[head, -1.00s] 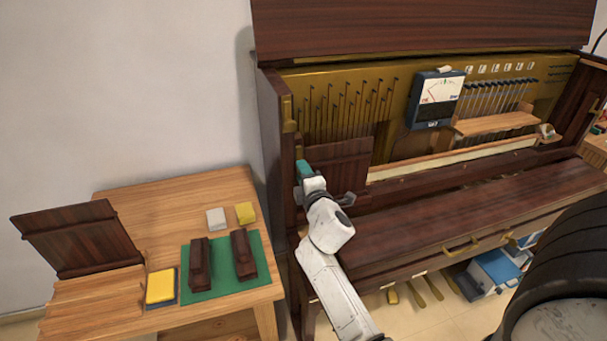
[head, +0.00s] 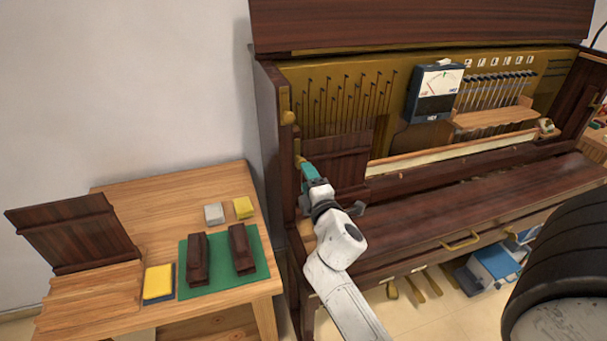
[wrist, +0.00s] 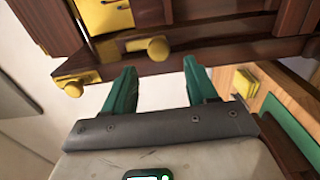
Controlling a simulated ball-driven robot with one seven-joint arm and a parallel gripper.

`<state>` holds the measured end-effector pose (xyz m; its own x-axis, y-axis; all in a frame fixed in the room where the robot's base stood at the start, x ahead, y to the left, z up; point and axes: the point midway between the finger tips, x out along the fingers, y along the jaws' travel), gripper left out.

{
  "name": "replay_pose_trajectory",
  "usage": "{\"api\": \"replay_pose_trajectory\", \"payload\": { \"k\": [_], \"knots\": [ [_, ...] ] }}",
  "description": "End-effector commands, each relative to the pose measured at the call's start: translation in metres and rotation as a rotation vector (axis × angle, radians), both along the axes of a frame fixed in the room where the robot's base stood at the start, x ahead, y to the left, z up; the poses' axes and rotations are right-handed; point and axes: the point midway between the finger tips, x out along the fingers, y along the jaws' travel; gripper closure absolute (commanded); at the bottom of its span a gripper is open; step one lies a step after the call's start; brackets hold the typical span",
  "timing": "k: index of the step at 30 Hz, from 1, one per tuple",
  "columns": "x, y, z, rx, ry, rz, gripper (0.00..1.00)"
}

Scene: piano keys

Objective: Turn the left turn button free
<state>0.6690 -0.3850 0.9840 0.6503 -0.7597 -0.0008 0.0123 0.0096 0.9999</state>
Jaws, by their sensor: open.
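The piano's left post carries brass fittings: an upper brass knob (head: 289,117) and a lower brass piece (head: 299,160) just beyond my gripper's tip. In the wrist view one round brass knob (wrist: 157,48) is ahead of the gap between my fingers, apart from them. A second brass knob (wrist: 74,89) with a plate is left of the left finger. I cannot tell which of them is the left turn button. My gripper (head: 309,171) has teal fingers; in the wrist view (wrist: 160,80) they are spread and empty.
A dark wooden panel (head: 340,160) stands right beside my gripper inside the piano. The closed key lid (head: 460,215) lies to the right. A wooden table (head: 170,180) on the left holds a green mat (head: 222,273) with dark blocks, sponges and a leaning panel (head: 75,232).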

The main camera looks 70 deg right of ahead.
Motion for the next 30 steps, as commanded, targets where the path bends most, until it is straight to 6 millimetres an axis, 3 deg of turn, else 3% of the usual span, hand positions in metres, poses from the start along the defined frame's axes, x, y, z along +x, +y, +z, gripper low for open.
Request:
{"api": "replay_pose_trajectory", "payload": {
  "k": [3,10,30],
  "knots": [
    [-0.014,0.017,-0.003,-0.001,0.002,0.001,0.43],
    [-0.03,0.035,-0.002,0.0,0.0,0.001,0.43],
    [-0.032,0.038,0.0,0.0,0.0,0.0,0.43]
  ]
}}
